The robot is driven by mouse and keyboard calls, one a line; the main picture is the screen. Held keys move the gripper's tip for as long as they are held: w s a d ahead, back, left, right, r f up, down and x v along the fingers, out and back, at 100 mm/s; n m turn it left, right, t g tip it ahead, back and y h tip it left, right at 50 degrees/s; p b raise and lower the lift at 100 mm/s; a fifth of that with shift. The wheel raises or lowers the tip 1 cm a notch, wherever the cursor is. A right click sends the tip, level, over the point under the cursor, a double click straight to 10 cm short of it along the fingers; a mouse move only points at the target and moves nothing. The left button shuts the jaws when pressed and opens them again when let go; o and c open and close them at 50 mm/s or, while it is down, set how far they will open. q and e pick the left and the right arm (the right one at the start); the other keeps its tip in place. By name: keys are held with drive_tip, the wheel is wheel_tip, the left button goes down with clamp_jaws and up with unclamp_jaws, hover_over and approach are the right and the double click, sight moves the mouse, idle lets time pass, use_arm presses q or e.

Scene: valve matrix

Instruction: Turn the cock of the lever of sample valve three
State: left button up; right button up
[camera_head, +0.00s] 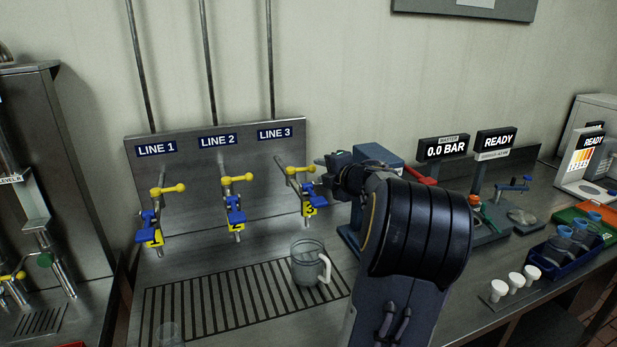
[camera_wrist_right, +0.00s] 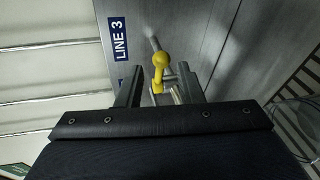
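Sample valve three (camera_head: 308,204), with a yellow lever (camera_head: 297,170) and a blue-and-yellow body, sticks out from the steel panel below the LINE 3 label. My right gripper (camera_head: 322,179) is at the lever's right end, and my wrist and forearm come in from the right. In the right wrist view, the two fingers of my right gripper (camera_wrist_right: 160,72) stand apart. The lever's yellow ball end (camera_wrist_right: 161,60) shows between them, with gaps on both sides; contact cannot be told. My left gripper is not in view.
Valves one (camera_head: 152,220) and two (camera_head: 235,212) stand to the left on the same panel. A clear jug (camera_head: 308,265) stands on the drain grate (camera_head: 215,310) below valve three. A blue-grey device (camera_head: 378,157) with a red handle is behind my right wrist.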

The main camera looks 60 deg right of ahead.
sight(313, 167)
drive_tip(key=shift+w+d+f, duration=0.2)
drive_tip(key=shift+w, duration=0.35)
drive_tip(key=p+x, duration=0.1)
drive_tip(key=x, duration=0.5)
drive_tip(key=shift+w+d+f+p, duration=0.1)
drive_tip(key=shift+w+d+p, duration=0.1)
drive_tip(key=shift+p, duration=0.1)
clamp_jaws()
drive_tip(key=shift+r+p, duration=0.25)
drive_tip(key=shift+p, duration=0.2)
drive_tip(key=n+y+p, duration=0.1)
drive_tip(key=p, duration=0.1)
drive_tip(key=w+n+t+y+p, duration=0.1)
drive_tip(key=p, duration=0.1)
drive_tip(key=shift+d+f+y, duration=0.1)
drive_tip(key=shift+d+y, duration=0.05)
drive_tip(key=shift+y, duration=0.15)
